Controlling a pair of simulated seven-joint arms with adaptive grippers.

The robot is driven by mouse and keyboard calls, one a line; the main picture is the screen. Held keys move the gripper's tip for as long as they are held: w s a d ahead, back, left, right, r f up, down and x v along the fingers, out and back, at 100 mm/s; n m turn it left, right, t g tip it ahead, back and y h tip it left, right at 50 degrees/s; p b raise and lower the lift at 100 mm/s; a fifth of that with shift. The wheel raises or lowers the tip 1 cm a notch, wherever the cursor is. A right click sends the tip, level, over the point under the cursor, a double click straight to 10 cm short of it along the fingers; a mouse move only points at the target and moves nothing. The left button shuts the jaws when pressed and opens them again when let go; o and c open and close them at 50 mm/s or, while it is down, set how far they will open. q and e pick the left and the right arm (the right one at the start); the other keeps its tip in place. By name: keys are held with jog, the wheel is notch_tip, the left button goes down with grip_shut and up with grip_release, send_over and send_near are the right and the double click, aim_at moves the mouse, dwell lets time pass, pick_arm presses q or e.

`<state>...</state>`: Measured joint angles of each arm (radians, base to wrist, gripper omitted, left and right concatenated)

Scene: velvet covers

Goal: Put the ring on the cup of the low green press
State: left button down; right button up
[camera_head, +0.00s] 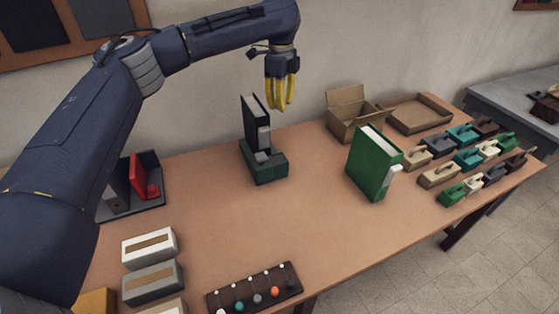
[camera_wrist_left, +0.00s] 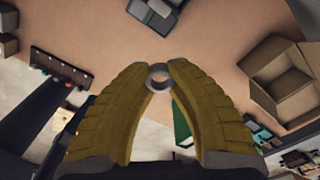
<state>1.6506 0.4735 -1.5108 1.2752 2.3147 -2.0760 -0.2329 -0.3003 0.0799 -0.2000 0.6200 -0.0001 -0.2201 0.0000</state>
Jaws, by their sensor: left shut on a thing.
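A low dark green block (camera_head: 265,172), which looks like the green press, stands at the back middle of the table. Small grey parts sit on its top; I cannot tell which is the cup. In the left wrist view a green and grey thing (camera_wrist_left: 156,14), perhaps the press, shows at the top edge. My left gripper (camera_head: 281,105) hangs above the table, higher than the press and slightly right of it. Its yellow fingers are shut on a small grey ring (camera_wrist_left: 159,68), held at the fingertips. The ring cannot be made out in the head view. My right gripper is out of view.
A black binder (camera_head: 252,115) stands upright at the press. A tall green binder (camera_head: 371,170) stands to the right. An open cardboard box (camera_head: 350,122) and a shallow tray (camera_head: 420,116) are behind it. Several small blocks (camera_head: 440,176) fill the right end. The table's middle is clear.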

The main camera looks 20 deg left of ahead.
pick_arm(q)
jog(key=m, duration=0.2)
jog(key=w+a+m, duration=0.1)
jog(key=m, duration=0.5)
jog(key=shift+a+m, duration=0.2)
jog(key=shift+m, duration=0.2)
send_near(277, 160)
notch_tip(277, 160, down, 5)
jog(key=shift+f, duration=0.1)
jog(key=shift+d+f, duration=0.1)
jog(key=shift+f, duration=0.55)
jog(key=c, duration=1.6)
grip_release()
notch_tip(277, 160, up, 13)
jog(key=shift+r, duration=0.15)
